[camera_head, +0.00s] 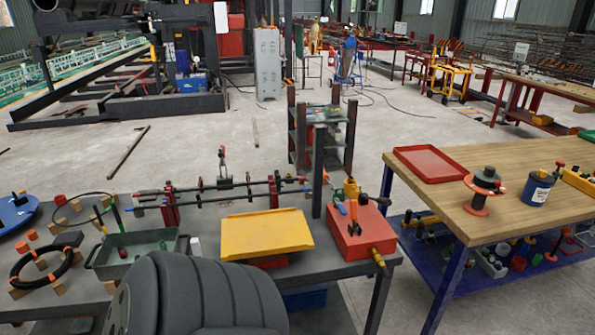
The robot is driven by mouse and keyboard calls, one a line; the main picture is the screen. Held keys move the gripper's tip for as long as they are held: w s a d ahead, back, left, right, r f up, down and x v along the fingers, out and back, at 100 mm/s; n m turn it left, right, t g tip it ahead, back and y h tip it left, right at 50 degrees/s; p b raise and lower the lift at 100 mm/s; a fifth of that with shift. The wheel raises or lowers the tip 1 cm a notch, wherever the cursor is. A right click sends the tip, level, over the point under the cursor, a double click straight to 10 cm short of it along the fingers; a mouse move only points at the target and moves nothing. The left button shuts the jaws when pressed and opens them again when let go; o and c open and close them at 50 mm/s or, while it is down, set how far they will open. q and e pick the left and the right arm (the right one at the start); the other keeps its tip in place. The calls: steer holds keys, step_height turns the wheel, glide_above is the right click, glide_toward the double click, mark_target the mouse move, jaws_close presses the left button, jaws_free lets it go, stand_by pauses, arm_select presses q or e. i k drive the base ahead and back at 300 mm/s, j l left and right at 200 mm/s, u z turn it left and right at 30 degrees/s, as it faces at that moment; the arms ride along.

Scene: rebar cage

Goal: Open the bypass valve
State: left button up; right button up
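A red box (345,246) stands at the right end of the grey workbench (340,278). A brass fitting (377,258) sticks out of its front right side. A black handle or knob (375,201) and a yellow part (351,188) show at its top rear. An orange-handled tool (354,217) and a blue-handled item (340,206) are on top of it. I cannot tell which part is the bypass valve or whether it is open. Neither gripper is in view. A dark ribbed shape at the bottom covers part of the bench front.
A yellow tray (266,233) lies left of the red box. A rack of bars (230,187) stands behind it. A grey-green bin (136,252) and black coil (43,266) are farther left. A wooden table (455,180) with a red tray (428,163) stands right.

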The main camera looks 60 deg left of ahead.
mark_target(340, 206)
steer(key=j+u, duration=0.2)
steer(key=u, duration=0.2)
steer(key=j+u, duration=0.15)
steer(key=u, duration=0.2)
steer(key=i+j+u, duration=0.1)
steer(key=u, duration=0.3)
steer(key=i+j+u, duration=0.1)
steer(key=u, duration=0.3)
steer(key=k+j+u, duration=0.25)
steer(key=u, duration=0.15)
steer(key=k+j+u, duration=0.2)
steer(key=j+u, duration=0.25)
steer(key=j, duration=0.1)
